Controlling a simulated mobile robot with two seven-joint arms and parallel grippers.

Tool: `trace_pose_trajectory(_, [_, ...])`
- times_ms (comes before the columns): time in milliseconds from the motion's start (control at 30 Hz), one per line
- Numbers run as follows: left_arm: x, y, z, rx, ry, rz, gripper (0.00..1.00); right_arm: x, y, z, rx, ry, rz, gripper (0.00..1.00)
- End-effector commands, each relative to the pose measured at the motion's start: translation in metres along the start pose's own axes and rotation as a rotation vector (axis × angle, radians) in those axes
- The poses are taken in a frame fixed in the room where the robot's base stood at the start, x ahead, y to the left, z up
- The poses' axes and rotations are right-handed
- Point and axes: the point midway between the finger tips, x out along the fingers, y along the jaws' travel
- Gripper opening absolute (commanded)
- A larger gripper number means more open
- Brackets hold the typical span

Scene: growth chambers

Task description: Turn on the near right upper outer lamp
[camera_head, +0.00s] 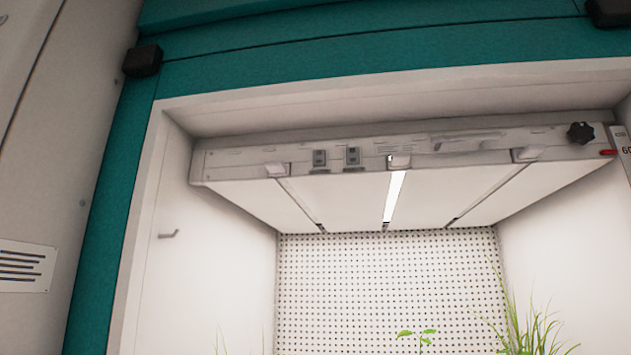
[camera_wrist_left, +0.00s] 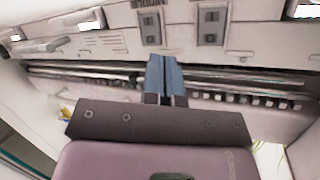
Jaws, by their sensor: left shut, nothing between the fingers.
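The lamp unit (camera_head: 440,146) hangs under the ceiling of a white chamber in the head view. Two small grey switches, a left one (camera_head: 319,158) and a right one (camera_head: 352,156), sit side by side on its front face. One narrow strip (camera_head: 394,197) between its panels glows bright; the other strips look dark. In the left wrist view my left gripper (camera_wrist_left: 163,62) is shut and empty, its blue fingertips just below one switch (camera_wrist_left: 150,26) in the picture. The other switch (camera_wrist_left: 211,24) is to the right. I cannot tell whether the fingertips touch anything. My right gripper is not in view.
A black knob (camera_head: 580,133) and a red part (camera_head: 607,152) are at the unit's right end. A teal frame (camera_head: 112,200) surrounds the opening. A perforated back wall (camera_head: 380,285) and green plants (camera_head: 520,325) are below, with open space between.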

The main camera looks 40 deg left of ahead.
Motion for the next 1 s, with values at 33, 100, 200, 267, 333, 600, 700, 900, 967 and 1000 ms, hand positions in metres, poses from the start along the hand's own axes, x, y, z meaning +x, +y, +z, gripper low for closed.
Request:
trace_pose_trajectory(33, [0.002, -0.007, -0.025, 0.004, 0.023, -0.015, 0.0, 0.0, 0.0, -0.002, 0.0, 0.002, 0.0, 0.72])
trace_pose_trajectory(100, [0.002, -0.015, -0.052, 0.008, 0.044, -0.034, 0.0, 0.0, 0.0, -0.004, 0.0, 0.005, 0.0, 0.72])
trace_pose_trajectory(200, [0.0, -0.026, -0.087, 0.011, 0.069, -0.06, 0.0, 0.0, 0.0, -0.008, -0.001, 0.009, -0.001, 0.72])
trace_pose_trajectory(267, [-0.003, -0.032, -0.107, 0.012, 0.083, -0.076, 0.0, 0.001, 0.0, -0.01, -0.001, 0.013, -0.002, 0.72])
trace_pose_trajectory(333, [-0.006, -0.039, -0.13, 0.012, 0.1, -0.092, 0.0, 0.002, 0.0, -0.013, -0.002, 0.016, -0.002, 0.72])
trace_pose_trajectory(600, [-0.029, -0.066, -0.214, -0.004, 0.176, -0.156, 0.0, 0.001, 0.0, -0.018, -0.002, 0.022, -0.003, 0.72])
trace_pose_trajectory(700, [-0.04, -0.076, -0.247, -0.013, 0.213, -0.182, 0.0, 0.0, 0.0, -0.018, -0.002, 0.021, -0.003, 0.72])
trace_pose_trajectory(900, [-0.067, -0.096, -0.311, -0.038, 0.307, -0.234, 0.0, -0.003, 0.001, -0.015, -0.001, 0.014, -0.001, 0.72])
trace_pose_trajectory(967, [-0.075, -0.102, -0.33, -0.045, 0.339, -0.25, 0.0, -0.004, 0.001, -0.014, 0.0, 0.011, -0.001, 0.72])
trace_pose_trajectory(1000, [-0.082, -0.106, -0.343, -0.05, 0.362, -0.26, 0.0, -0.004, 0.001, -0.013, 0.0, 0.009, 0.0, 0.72])
